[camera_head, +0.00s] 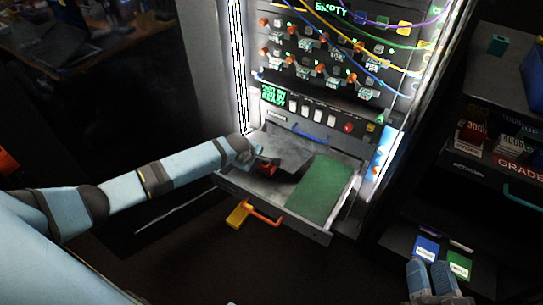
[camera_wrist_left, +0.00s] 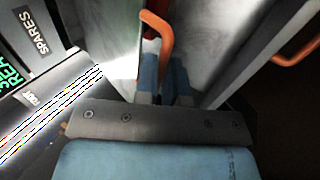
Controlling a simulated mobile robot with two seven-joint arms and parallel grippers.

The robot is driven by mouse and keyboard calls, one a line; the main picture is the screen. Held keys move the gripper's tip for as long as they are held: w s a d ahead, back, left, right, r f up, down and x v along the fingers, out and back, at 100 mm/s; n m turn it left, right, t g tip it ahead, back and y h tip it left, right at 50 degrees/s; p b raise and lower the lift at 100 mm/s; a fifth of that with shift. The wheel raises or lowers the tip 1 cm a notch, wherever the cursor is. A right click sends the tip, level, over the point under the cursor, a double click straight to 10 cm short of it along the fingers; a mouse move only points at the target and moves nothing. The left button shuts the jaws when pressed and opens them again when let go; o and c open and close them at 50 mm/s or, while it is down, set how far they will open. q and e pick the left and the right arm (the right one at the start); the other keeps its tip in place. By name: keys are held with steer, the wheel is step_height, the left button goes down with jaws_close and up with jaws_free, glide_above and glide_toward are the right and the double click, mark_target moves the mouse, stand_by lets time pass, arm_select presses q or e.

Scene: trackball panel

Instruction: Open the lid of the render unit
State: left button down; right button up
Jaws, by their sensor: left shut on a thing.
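The render unit appears as a tall lit rack with a tray (camera_head: 285,222) pulled out at its lower front. A dark flat panel (camera_head: 292,155), which may be the lid, lies in the tray beside my left gripper. My left gripper (camera_head: 262,160) reaches into the tray from the left. In the left wrist view its blue fingers (camera_wrist_left: 165,82) are shut on an orange handle (camera_wrist_left: 164,38) attached beside a grey metal panel (camera_wrist_left: 222,45). The lid's exact edges are hard to tell. My right gripper (camera_head: 432,273) is low at the right, away from the rack; its finger gap is unclear.
A green board (camera_head: 322,188) fills the tray's right part. An orange front handle (camera_head: 263,215) and a yellow tag (camera_head: 237,213) stick out from the tray. Coloured cables (camera_head: 375,50) hang across the rack above. Shelves with blue and green cards (camera_head: 458,263) stand at the right.

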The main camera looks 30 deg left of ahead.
arm_select(q)
steer(key=shift+w+r+p, duration=0.3)
steer(key=shift+r+p, duration=0.45)
steer(key=shift+p, duration=0.05)
steer(key=shift+w+r+p, duration=0.3)
steer(key=shift+r+p, duration=0.4)
steer(key=shift+p, duration=0.05)
steer(key=shift+w+d+r+p, duration=0.1)
steer(key=shift+w+r+p, duration=0.3)
steer(key=shift+r+p, duration=0.4)
steer(key=shift+w+d+r+p, duration=0.1)
steer(key=shift+w+r+p, duration=0.4)
steer(key=shift+p, duration=0.35)
steer(key=shift+s+r, duration=0.1)
steer(key=shift+w+r+p, duration=0.4)
steer(key=shift+r+p, duration=0.25)
steer(key=shift+w+r+p, duration=0.55)
steer(key=shift+w, duration=0.1)
steer(key=shift+r, duration=0.1)
